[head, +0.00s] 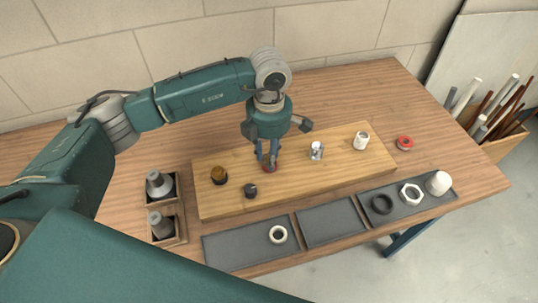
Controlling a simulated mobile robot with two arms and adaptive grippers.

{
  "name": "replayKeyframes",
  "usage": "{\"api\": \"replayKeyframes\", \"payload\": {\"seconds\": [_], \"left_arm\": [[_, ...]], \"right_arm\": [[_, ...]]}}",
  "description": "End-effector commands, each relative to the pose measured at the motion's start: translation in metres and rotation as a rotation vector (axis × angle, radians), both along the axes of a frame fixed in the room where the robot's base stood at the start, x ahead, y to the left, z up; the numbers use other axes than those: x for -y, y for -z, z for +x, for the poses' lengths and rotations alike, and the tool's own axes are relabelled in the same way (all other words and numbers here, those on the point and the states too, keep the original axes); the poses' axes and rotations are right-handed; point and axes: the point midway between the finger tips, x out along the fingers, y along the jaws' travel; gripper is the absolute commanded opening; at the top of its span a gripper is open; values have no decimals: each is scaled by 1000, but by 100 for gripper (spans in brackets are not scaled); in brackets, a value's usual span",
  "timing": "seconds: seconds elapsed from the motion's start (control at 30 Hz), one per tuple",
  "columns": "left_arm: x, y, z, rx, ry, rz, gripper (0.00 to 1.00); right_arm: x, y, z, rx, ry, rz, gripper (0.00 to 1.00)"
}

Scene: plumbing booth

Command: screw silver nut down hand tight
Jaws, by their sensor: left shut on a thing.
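My left gripper (267,158) points straight down over the middle of the wooden board (335,188). Its fingers are shut on a small part at a reddish-brown fitting (269,169). The fingers mostly hide this part, so I cannot tell if it is the silver nut. A shiny silver fitting (316,150) stands on the board just right of the gripper, apart from it. A pale, whitish hex nut (411,194) lies in the right grey tray. My right gripper is not in view.
A brass-coloured fitting (219,175), a black fitting (251,191) and a white fitting (361,140) stand on the board. A red ring (404,143) lies to its right. Grey trays (332,222) line the front; wooden boxes (164,228) stand left.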

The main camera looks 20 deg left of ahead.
Motion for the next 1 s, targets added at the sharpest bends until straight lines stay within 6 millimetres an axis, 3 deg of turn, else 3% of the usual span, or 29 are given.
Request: {"api": "replayKeyframes", "payload": {"seconds": [1.0], "left_arm": [[0, 2, 0, 1, 297, 0, 1]], "right_arm": [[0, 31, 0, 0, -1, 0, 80]]}}
